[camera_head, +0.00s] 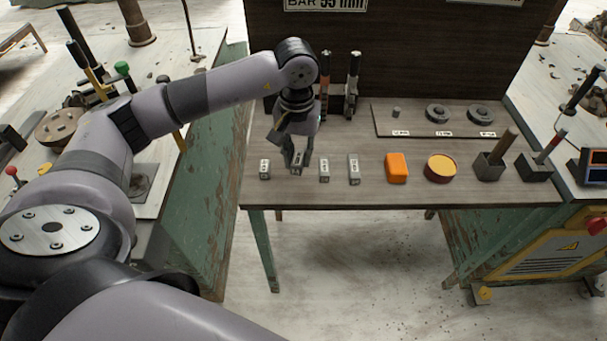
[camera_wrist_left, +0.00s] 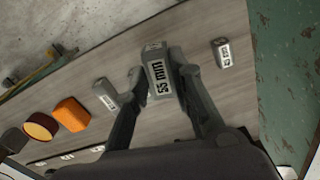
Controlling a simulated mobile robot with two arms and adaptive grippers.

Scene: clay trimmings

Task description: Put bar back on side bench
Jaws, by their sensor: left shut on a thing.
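My left gripper (camera_head: 298,162) is shut on a small grey bar with a white label, low over the dark wooden bench (camera_head: 365,197). In the left wrist view the held bar (camera_wrist_left: 158,76) stands between the two fingers, and its label reads 55 mm. I cannot tell whether its lower end touches the bench top. Similar labelled bars stand beside it: one on the left (camera_head: 264,169) and two on the right, a nearer one (camera_head: 324,169) and a farther one (camera_head: 354,169). The right gripper is not in view.
An orange block (camera_head: 397,168), a round orange-topped tin (camera_head: 440,168) and two dark holders stand farther right. A board with small round pieces (camera_head: 438,131) lies behind them. A dark upright panel (camera_head: 400,60) closes the back. Another green bench (camera_head: 205,170) stands at left.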

